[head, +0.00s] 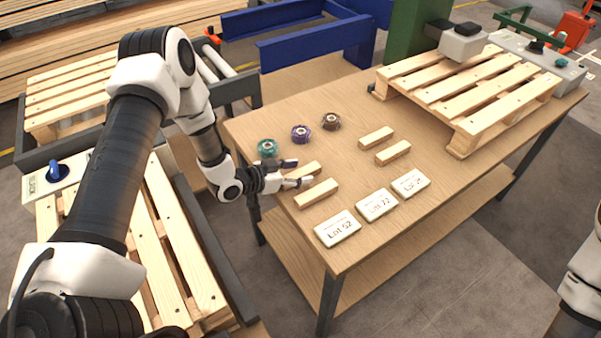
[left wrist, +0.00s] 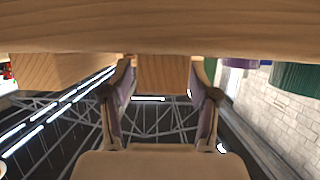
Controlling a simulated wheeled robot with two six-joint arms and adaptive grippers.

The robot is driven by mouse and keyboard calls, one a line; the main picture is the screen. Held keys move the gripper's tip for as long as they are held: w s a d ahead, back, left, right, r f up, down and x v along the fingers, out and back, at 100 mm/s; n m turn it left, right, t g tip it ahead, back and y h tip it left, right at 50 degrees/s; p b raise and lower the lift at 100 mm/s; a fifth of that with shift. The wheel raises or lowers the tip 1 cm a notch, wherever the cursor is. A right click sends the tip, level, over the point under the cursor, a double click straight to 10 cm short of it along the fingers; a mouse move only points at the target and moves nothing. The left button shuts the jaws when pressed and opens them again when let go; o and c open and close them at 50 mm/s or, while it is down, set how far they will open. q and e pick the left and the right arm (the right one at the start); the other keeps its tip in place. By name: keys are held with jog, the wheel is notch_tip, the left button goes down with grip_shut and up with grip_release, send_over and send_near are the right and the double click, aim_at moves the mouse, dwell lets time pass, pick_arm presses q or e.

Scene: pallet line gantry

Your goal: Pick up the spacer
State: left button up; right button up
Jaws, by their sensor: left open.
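The spacers look like short light wooden blocks on the wooden table (head: 335,252). One spacer (head: 307,169) lies at the table's left side, its near end partly hidden by my left gripper (head: 298,172). A second spacer (head: 317,193) lies just in front of it, and two more, one behind (head: 377,137) and one in front (head: 393,153), lie further right. My left gripper is open at table height, with its fingers on either side of the first spacer. In the left wrist view, that spacer's end (left wrist: 163,73) shows between the fingers (left wrist: 161,95); contact is not clear.
Teal (head: 267,148), purple (head: 301,134) and brown (head: 331,121) round parts stand behind the gripper. White lot plates (head: 377,204) lie along the front edge. A wooden pallet (head: 470,85) occupies the table's right end. Another spacer end (left wrist: 60,72) shows beside the left finger.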

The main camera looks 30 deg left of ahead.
aim_at(314, 168)
pick_arm(q)
jog(key=shift+x, duration=1.2)
grip_shut()
jog(key=shift+s, duration=0.1)
